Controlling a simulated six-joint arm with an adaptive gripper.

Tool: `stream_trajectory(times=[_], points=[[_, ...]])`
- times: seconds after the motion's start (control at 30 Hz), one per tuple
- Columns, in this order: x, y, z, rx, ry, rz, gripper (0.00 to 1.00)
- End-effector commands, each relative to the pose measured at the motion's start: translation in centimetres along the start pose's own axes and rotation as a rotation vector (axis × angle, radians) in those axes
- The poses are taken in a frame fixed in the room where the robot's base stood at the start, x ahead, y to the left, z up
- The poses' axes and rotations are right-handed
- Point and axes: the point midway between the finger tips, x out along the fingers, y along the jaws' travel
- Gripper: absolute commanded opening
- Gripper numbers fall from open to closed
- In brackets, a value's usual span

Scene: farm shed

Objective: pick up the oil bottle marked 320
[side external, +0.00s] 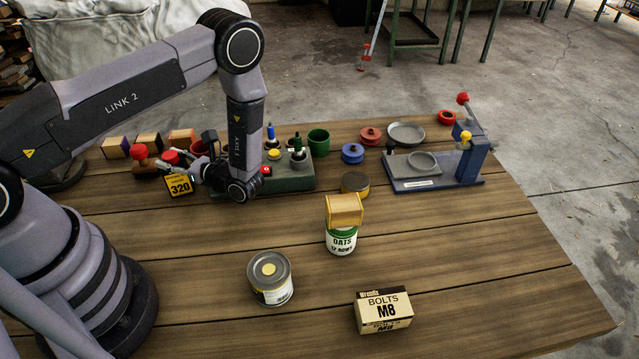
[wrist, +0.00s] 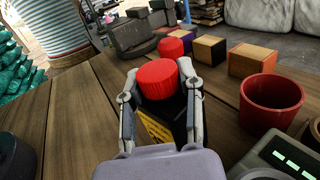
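The oil bottle marked 320 (side external: 180,186) stands on the wooden table at the back left in the side external view. It has a yellow label with black digits and a red cap. In the wrist view its red cap (wrist: 158,79) and part of its dark body lie between my two fingers. My gripper (side external: 196,170) reaches it sideways from the right, one finger on either side; it also shows in the wrist view (wrist: 160,105). I cannot tell whether the fingers press on the bottle or leave a small gap. The bottle's lower part is mostly hidden in the wrist view.
Another red-topped item (side external: 140,152) stands just behind the bottle. Several wooden blocks (side external: 149,142) and a red cup (wrist: 272,102) are close by. A green-grey control box (side external: 293,178) sits right beside my gripper.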

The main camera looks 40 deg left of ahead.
Motion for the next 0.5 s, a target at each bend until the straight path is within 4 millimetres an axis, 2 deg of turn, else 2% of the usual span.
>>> stream_trajectory(times=[0.03, 0.2, 0.5], points=[[-0.01, 0.0, 0.0, 0.0, 0.0, 0.0, 0.23], [-0.01, 0.0, 0.0, 0.0, 0.0, 0.0, 0.0], [-0.02, -0.01, 0.12, -0.001, -0.001, 0.0, 0.0]])
